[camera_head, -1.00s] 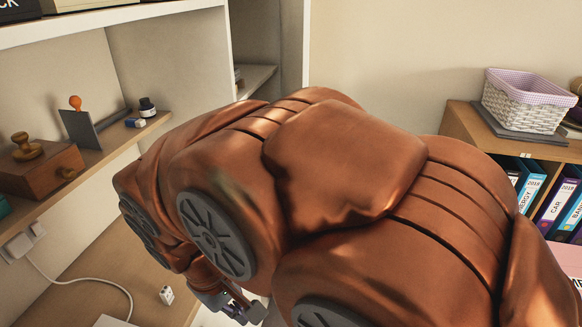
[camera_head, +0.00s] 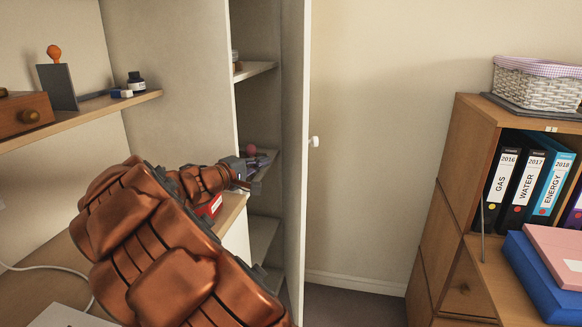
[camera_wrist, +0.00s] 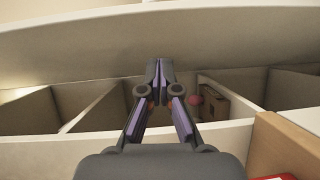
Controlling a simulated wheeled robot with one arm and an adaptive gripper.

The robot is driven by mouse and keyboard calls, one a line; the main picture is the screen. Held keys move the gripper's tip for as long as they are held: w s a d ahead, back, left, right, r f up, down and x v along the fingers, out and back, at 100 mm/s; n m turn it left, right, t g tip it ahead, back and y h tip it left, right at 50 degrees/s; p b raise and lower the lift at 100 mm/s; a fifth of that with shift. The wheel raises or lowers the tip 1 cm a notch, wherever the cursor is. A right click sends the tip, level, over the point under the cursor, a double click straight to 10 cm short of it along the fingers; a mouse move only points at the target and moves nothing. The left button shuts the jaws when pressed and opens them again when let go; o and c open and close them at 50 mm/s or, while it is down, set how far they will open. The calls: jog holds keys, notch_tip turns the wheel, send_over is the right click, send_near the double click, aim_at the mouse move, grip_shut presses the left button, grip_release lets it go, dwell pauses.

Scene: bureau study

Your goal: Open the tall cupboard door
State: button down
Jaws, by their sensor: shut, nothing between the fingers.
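The tall cupboard (camera_head: 256,70) stands open in the middle of the head view, with its shelves showing. Its white door (camera_head: 296,190) stands swung out on the right of the opening, with a white knob (camera_head: 314,141) on its right-hand face. My gripper (camera_head: 266,158) is in the opening between the cupboard's side panel and the door, left of the door and apart from the knob. In the wrist view my gripper (camera_wrist: 160,68) is shut and empty, its tips pointing at the pale door panel (camera_wrist: 230,45). Whether the tips touch it, I cannot tell.
A pink ball (camera_wrist: 195,99) and a brown box (camera_wrist: 214,103) are in the cupboard. A desk shelf (camera_head: 90,118) is on the left. A wooden cabinet (camera_head: 450,190) with binders stands right. Floor (camera_head: 350,305) is clear between door and cabinet.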

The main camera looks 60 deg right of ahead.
jog(key=w+d+f+t, duration=0.1)
jog(key=w, duration=0.2)
send_near(299, 147)
jog(key=w+d, duration=0.3)
jog(key=d, duration=0.1)
jog(key=shift+s+d+f+n+h+p, duration=0.2)
jog(key=shift+s+d+p, duration=0.1)
jog(key=shift+s+d, duration=0.2)
jog(key=shift+s+d+f+n+h+p, duration=0.1)
jog(key=shift+s+d+n+p, duration=0.15)
jog(key=shift+s+d, duration=0.6)
jog(key=shift+s, duration=0.05)
jog(key=shift+f, duration=0.1)
